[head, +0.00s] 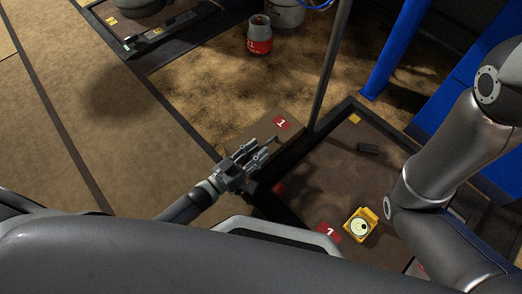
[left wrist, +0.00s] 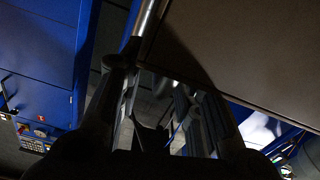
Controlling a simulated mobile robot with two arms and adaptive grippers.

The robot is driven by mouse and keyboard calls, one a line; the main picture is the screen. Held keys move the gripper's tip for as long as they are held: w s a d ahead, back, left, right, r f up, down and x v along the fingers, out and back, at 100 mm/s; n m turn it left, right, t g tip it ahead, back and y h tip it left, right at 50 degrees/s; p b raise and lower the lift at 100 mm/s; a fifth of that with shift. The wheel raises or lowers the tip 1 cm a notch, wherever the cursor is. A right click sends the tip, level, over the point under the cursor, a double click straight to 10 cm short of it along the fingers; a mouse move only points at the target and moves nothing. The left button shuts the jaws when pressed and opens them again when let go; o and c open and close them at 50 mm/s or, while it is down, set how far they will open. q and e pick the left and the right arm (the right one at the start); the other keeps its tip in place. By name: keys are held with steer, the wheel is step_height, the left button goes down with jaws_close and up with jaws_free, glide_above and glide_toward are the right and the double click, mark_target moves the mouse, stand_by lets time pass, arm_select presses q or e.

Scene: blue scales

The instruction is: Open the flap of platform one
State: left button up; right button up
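Platform one (head: 325,168) is a dark brown square plate in a black frame, with a red "1" label (head: 329,232) on its near edge. A tan panel with another red "1" label (head: 281,122) stands at its left side by a post; I cannot tell for certain whether this is the flap. My left gripper (head: 262,147) is beside this panel, fingers apart and with nothing seen between them. In the left wrist view, a brown flat surface (left wrist: 250,50) lies beyond the spread fingers (left wrist: 160,105); contact cannot be told. My right gripper is out of view.
A red and grey canister (head: 259,35) and blue structures (head: 398,45) stand behind.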

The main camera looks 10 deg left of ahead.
arm_select(q)
steer(key=shift+b+x, duration=0.3)
steer(key=shift+x, duration=0.85)
jaws_close()
